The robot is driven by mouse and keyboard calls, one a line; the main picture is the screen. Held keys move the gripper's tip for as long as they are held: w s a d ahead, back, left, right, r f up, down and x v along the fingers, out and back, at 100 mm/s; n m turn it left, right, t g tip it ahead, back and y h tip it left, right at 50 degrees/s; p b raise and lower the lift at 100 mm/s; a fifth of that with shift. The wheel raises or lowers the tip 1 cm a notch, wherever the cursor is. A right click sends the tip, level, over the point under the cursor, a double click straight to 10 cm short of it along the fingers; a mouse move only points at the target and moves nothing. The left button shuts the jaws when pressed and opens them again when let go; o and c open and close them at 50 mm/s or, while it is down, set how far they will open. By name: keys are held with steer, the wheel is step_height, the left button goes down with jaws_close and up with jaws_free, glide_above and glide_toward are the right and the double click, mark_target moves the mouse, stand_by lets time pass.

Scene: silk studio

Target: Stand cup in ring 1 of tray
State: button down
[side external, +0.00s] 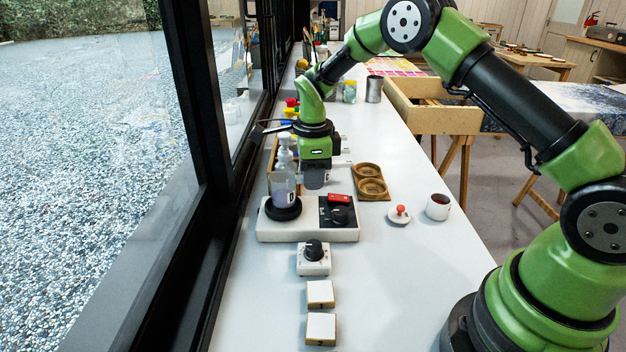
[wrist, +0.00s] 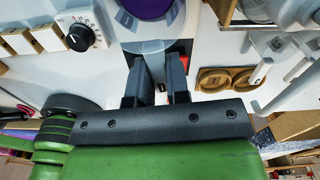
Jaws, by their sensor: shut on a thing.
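A white mug (side external: 438,207) and a red-knobbed white piece (side external: 399,214) stand at right. A dial box (side external: 313,262) is nearer.

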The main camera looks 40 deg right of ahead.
steer(key=shift+r, duration=0.3)
step_height(320, 180, up, 5)
steer(key=shift+r, duration=0.1)
step_height(320, 180, down, 5)
steer(key=shift+r, duration=1.3)
